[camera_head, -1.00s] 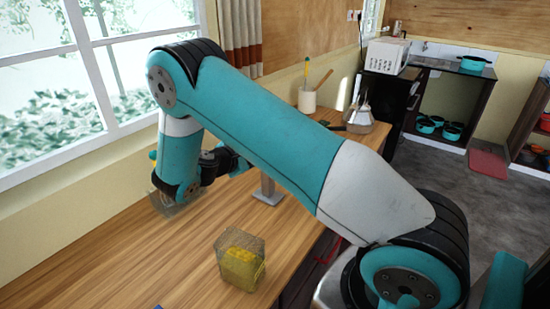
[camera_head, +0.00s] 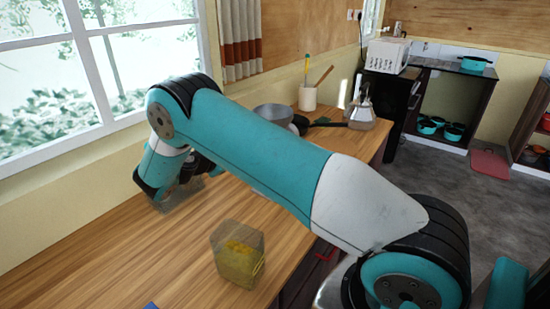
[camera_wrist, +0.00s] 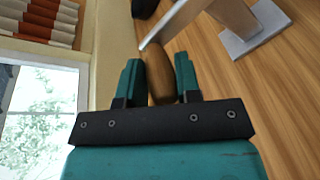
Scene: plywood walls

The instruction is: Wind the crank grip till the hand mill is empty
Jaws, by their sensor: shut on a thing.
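In the wrist view, my gripper (camera_wrist: 159,66) is shut on the brown, rounded crank grip (camera_wrist: 160,82), with one teal finger on each side. A flat grey metal crank arm (camera_wrist: 168,27) runs past the grip's far end. A pale post with a square grey foot (camera_wrist: 258,32) stands on the table beyond, part of the hand mill. In the head view, a grey metal bowl (camera_head: 273,111), seemingly the mill's hopper, shows behind my arm. Its contents are hidden, and my arm covers most of the mill. My gripper's fingers cannot be made out there.
A clear box with yellow contents (camera_head: 239,262) stands on the wooden table (camera_head: 110,262) at the front. Another clear container (camera_head: 178,198) is partly behind my arm. The window (camera_head: 70,80) is left.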

